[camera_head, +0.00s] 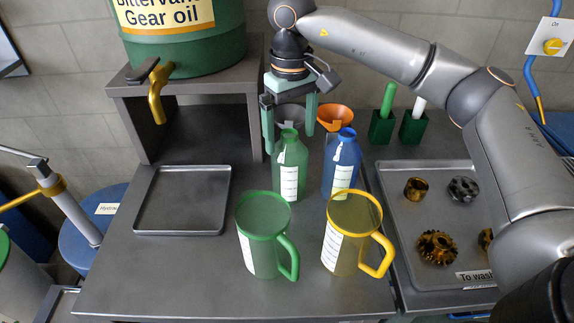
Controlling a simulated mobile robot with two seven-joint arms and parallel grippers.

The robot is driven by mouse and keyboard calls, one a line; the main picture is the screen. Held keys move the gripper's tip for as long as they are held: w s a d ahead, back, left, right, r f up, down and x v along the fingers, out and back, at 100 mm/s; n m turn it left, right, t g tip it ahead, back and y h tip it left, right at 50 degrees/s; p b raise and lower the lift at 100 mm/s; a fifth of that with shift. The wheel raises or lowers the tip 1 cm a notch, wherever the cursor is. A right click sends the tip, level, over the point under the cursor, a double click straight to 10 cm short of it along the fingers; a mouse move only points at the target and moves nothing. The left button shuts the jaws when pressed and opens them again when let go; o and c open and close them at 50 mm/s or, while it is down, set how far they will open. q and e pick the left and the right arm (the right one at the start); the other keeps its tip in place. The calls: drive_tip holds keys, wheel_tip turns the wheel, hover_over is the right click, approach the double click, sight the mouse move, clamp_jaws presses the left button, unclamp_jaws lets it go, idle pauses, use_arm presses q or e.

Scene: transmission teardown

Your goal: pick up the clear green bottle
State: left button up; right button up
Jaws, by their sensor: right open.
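The clear green bottle (290,172) stands upright on the grey workbench, with a white label on its front and a green cap. My right gripper (289,143) points down at the bottle's top. Its two green fingers are spread, one on each side of the bottle's cap and neck in the picture. I see no contact, and cannot tell if the fingers are level with the neck or behind it. My left gripper is not in view.
A blue bottle (342,165) stands close at the right. A green jug (263,232) and yellow jug (350,228) stand in front. Grey (289,117) and orange (334,117) funnels are behind. An empty tray (183,200) lies left; a parts tray (410,277) lies right.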

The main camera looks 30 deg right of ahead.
sight(290, 163)
wheel_tip(290, 163, down, 8)
drive_tip(key=shift+f, duration=0.2)
drive_tip(key=c, duration=1)
